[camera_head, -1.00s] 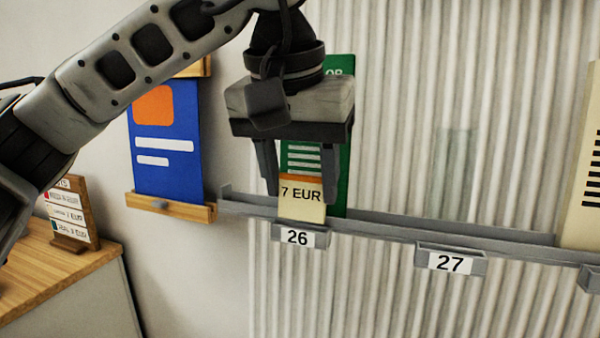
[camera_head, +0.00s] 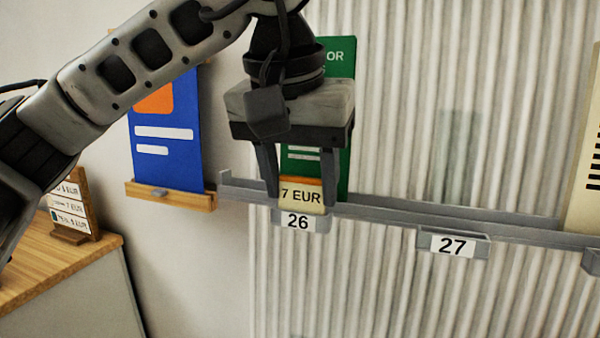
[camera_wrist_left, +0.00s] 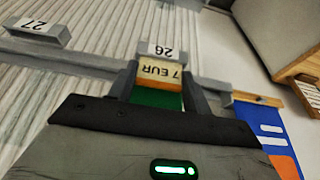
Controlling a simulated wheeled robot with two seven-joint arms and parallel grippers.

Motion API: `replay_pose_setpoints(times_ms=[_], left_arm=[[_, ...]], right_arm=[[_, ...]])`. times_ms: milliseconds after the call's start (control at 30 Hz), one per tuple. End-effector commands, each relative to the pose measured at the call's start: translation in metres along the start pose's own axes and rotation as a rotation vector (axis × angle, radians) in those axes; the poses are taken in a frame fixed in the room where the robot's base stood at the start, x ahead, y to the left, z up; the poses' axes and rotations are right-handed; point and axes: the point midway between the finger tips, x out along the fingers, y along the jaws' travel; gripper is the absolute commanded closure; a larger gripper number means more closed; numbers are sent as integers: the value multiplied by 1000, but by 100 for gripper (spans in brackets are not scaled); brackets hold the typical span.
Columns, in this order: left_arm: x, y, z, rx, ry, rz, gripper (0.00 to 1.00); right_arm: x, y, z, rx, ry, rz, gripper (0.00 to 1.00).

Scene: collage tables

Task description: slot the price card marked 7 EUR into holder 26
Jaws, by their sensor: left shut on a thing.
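The price card marked 7 EUR (camera_head: 301,196) is cream with an orange top edge. It stands upright at holder 26 (camera_head: 300,222), its lower part hidden behind the holder's front label. My left gripper (camera_head: 301,198) points down from above, with one finger on each side of the card, and is shut on it. In the left wrist view the card (camera_wrist_left: 160,73) shows upside down between the fingers, right against holder 26 (camera_wrist_left: 162,50). My right gripper is not in view.
A green card (camera_head: 335,75) stands behind the gripper on the grey rail (camera_head: 390,220). Holder 27 (camera_head: 452,245) is empty to the right. A blue poster (camera_head: 165,145) sits on a wooden ledge (camera_head: 170,198) at left. A small wooden card stand (camera_head: 72,212) is on a cabinet (camera_head: 60,265).

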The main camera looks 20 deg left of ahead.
Motion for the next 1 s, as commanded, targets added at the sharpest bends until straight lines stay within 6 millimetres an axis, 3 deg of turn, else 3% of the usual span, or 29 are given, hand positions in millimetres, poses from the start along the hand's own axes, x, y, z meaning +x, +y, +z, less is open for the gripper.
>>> replay_pose_setpoints(times_ms=[333, 367, 433, 633, 667, 700, 733, 1000], left_arm=[[1, 0, 0, -1, 0, 0, 72], [1, 0, 0, -1, 0, 0, 48], [1, 0, 0, -1, 0, 0, 29], [1, 0, 0, -1, 0, 0, 26], [1, 0, 0, -1, 0, 0, 23], [1, 0, 0, -1, 0, 0, 12], [1, 0, 0, -1, 0, 0, 8], [0, 0, 0, -1, 0, 0, 8]], right_arm=[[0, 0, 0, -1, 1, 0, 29], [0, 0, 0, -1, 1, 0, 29], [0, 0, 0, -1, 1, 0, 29], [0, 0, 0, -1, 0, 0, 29], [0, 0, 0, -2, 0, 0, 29], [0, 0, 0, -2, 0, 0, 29], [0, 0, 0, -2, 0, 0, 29], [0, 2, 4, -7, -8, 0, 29]])
